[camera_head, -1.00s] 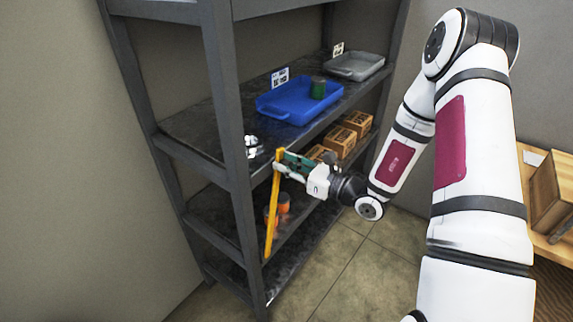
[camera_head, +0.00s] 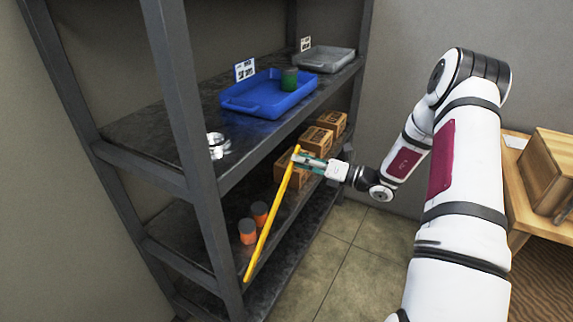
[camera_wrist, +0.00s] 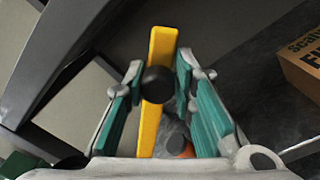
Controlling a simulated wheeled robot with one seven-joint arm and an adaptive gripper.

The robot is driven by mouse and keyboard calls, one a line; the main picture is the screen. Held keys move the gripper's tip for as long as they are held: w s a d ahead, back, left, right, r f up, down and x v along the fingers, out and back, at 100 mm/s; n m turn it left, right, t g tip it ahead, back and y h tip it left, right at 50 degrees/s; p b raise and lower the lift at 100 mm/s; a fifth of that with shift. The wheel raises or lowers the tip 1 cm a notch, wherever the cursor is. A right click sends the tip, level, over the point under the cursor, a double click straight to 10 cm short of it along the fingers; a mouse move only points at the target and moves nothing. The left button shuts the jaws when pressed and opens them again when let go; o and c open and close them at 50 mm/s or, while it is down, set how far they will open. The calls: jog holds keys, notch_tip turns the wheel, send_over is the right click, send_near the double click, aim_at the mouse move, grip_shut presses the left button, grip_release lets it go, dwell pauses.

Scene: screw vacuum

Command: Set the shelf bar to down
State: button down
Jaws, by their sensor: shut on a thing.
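The yellow shelf bar (camera_head: 268,225) stands tilted in front of the shelf, its lower end at the left post and its upper end leaning right. My gripper (camera_head: 300,157) is at the bar's upper end. In the wrist view the bar (camera_wrist: 162,50) runs between the two green-padded fingers of my gripper (camera_wrist: 157,85), with a round black knob (camera_wrist: 157,84) on it between them. The knob appears to be what the fingers hold; exact contact is hard to see.
The dark shelf (camera_head: 150,130) holds a blue tray (camera_head: 265,107) with a green can (camera_head: 289,79), a grey tray (camera_head: 323,60) and a silvery object (camera_head: 216,146). Lower down are several cardboard boxes (camera_head: 316,139) and orange-and-grey cans (camera_head: 247,232). A wooden table (camera_head: 520,190) stands right. Floor before the shelf is clear.

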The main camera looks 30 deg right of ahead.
jog(key=w+d+f+m+b, duration=0.1)
jog(key=d+f+m+b, duration=0.1)
jog(key=f+b, duration=0.2)
jog(key=w+d+f+m+b, duration=0.2)
jog(key=f+m+b, duration=0.1)
jog(key=f, duration=0.8)
jog(key=w+d+f+m+b, duration=0.2)
jog(key=d+f+m+b, duration=0.1)
jog(key=f+b, duration=0.3)
jog(key=shift+f, duration=1.25)
jog(key=shift+s+m, duration=0.1)
jog(key=shift+m, duration=0.2)
jog(key=c, duration=1.4)
grip_release()
jog(key=shift+a, duration=0.1)
jog(key=shift+o, duration=0.2)
jog(key=v, duration=1.2)
jog(key=shift+f, duration=0.15)
jog(key=shift+a, duration=0.15)
